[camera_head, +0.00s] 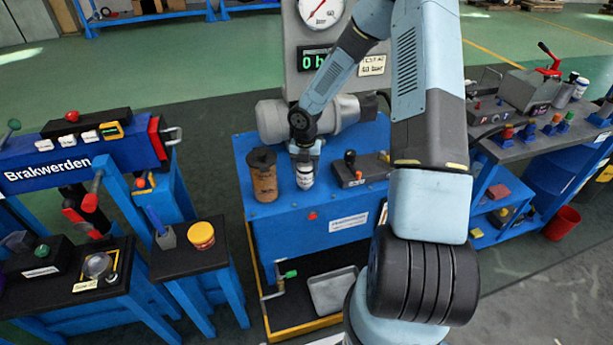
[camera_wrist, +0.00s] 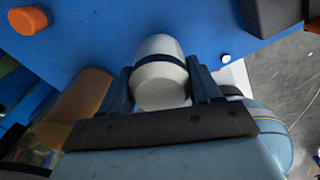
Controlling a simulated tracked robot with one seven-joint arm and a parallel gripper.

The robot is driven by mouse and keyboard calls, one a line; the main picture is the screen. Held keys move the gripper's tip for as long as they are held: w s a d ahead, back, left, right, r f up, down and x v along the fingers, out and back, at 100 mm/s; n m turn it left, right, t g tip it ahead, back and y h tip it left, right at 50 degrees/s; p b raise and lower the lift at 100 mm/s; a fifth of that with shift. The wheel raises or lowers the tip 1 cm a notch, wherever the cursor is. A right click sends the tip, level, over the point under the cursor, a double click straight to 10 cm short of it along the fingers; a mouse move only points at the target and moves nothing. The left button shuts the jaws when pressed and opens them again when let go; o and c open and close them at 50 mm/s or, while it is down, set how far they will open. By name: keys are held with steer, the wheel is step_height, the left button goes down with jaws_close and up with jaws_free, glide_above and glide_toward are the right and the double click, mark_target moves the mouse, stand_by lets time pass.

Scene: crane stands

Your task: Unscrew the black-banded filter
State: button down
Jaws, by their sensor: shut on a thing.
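The black-banded filter (camera_head: 305,178) is a white cylinder with a dark band, upright on the blue bench beneath my gripper. In the wrist view the filter (camera_wrist: 160,82) sits between the two fingers, with its dark band across the upper part. My gripper (camera_head: 305,155) points down over the filter's top and is shut on it; it also shows in the wrist view (camera_wrist: 161,68). The filter's lower end and its seat are hidden from the wrist camera. Whether its thread is loose cannot be told.
A brown-orange filter (camera_head: 263,176) stands close to the left, also in the wrist view (camera_wrist: 78,108). A black control box with a knob (camera_head: 352,170) stands to the right. A gauge panel (camera_head: 320,14) rises behind. A grey tray (camera_head: 333,290) lies on the shelf below.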

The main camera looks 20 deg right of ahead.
steer(key=shift+r, duration=1.75)
